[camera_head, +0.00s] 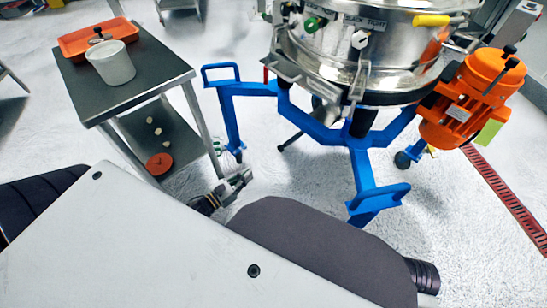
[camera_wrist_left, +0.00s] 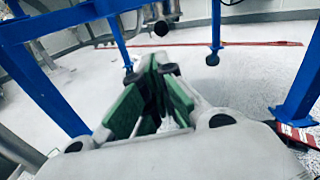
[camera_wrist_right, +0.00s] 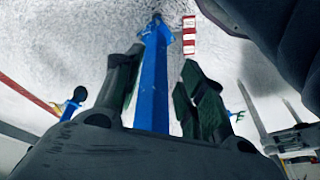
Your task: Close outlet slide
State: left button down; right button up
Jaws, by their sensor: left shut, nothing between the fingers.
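The steel sifter (camera_head: 365,55) stands on a blue frame (camera_head: 366,170) at the upper right of the head view. A dark pipe-like part (camera_head: 362,122) shows under its drum; I cannot make out the outlet slide for sure. In the left wrist view a metal fitting with a dark knob (camera_wrist_left: 161,27) hangs beyond my fingers, between blue legs. My left gripper (camera_head: 238,184) is shut and empty, left of the frame and apart from it. It also shows in the left wrist view (camera_wrist_left: 163,66). My right gripper (camera_wrist_right: 160,75) is open; a blue leg (camera_wrist_right: 155,60) shows between its fingers, with contact unclear.
A grey table (camera_head: 150,75) at the left holds an orange tray (camera_head: 75,42) and a white container (camera_head: 112,63). Its lower shelf carries an orange disc (camera_head: 159,163) and small pieces. An orange motor (camera_head: 470,95) juts from the sifter's right.

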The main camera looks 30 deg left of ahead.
pick_arm(q)
jog(key=shift+s+d+r+m, duration=0.1)
jog(key=shift+r+m, duration=0.25)
jog(key=shift+m, duration=0.25)
pick_arm(e)
jog(key=shift+s+r, duration=0.1)
jog(key=shift+r, duration=0.2)
pick_arm(q)
jog(key=b+x, duration=0.3)
jog(key=x, duration=1.1)
pick_arm(e)
jog(key=f, duration=0.1)
jog(key=a+f, duration=0.1)
jog(key=a+f+t+y, duration=0.1)
jog(key=shift+w+f, duration=0.15)
jog(key=shift+w, duration=0.25)
pick_arm(q)
jog(key=shift+d, duration=0.15)
